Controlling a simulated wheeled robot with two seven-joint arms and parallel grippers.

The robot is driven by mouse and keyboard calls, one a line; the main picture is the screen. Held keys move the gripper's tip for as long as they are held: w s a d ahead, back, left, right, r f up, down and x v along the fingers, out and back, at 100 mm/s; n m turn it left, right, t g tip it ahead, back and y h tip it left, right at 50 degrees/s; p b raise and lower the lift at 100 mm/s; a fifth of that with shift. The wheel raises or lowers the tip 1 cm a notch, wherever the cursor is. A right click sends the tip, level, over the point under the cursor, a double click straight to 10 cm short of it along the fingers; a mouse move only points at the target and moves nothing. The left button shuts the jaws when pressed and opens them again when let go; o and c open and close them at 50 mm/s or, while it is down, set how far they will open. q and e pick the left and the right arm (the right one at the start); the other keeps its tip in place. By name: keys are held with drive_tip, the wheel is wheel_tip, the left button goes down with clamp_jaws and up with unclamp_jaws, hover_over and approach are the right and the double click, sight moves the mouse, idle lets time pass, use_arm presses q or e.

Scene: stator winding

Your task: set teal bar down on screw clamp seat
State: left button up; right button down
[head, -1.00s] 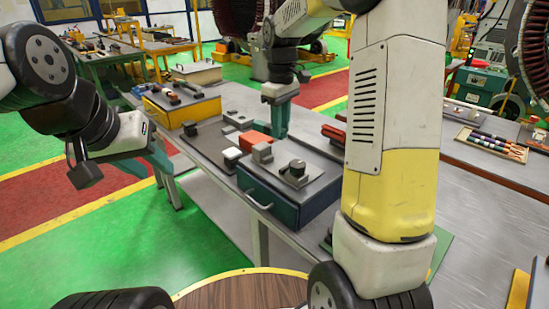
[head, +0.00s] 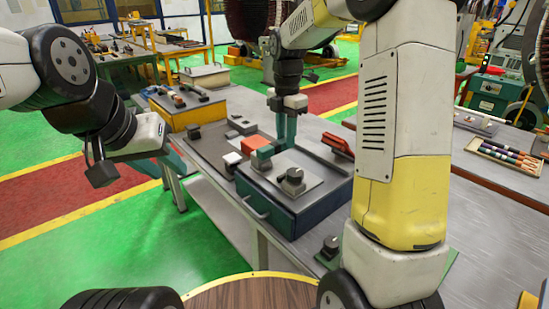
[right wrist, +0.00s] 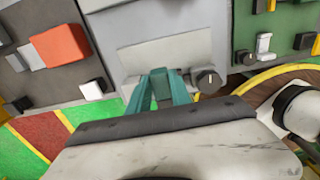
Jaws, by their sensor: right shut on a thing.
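The screw clamp (head: 292,182) has a grey block and dark round knob on a pale plate atop the blue box. Its knob (right wrist: 208,80) shows right of my right gripper in the right wrist view. A second grey block (head: 262,160) stands beside it. My right gripper (head: 284,146) points down near the clamp, its teal fingers shut on the teal bar (right wrist: 160,84). The bar shows between the fingertips; whether it touches the seat is unclear. My left gripper (head: 178,160) hangs left of the bench, apart from everything, its fingers mostly hidden.
The blue box (head: 265,207) stands at the bench's front edge. An orange block (head: 255,143) and white block (head: 232,159) lie left of my right gripper. A red part (head: 338,145) lies right. A tray of pens (head: 505,154) is on the right-hand bench.

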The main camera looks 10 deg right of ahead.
wheel_tip(320, 180, down, 7)
drive_tip(key=shift+f, duration=0.15)
drive_tip(key=shift+f, duration=0.1)
idle(0.3)
drive_tip(key=c, duration=1.2)
unclamp_jaws()
drive_tip(key=shift+o, duration=0.2)
